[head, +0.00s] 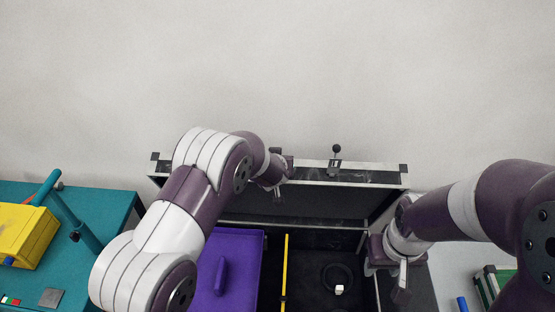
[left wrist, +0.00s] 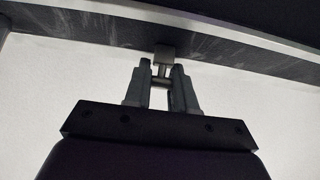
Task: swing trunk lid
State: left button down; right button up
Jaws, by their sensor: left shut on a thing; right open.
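The trunk lid (head: 368,179) stands raised at the back of the open black trunk, its edge a light strip with dark corner pieces. A latch with a round black knob (head: 336,149) sits on that edge. My left gripper (head: 280,187) is at the lid edge, left of this latch, partly hidden by its own wrist. In the left wrist view its fingers (left wrist: 161,78) are shut on a small grey latch (left wrist: 163,54) on the lid edge (left wrist: 110,38). My right gripper (head: 402,276) is open at the trunk's right side, with its fingers only partly visible.
Inside the trunk are a purple lidded box (head: 245,262), a yellow bar (head: 285,265) and a small white cube (head: 339,290). A teal table (head: 105,205) with a yellow box (head: 22,232) is at left. A green-topped box (head: 495,283) and a blue cylinder (head: 462,304) are at lower right.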

pick_arm(q)
jog(key=shift+w+r, duration=0.15)
jog(key=shift+w, duration=0.25)
jog(key=c, duration=0.9)
grip_release()
jog(key=shift+s, duration=0.1)
jog(key=v, duration=1.2)
jog(key=shift+s, duration=0.2)
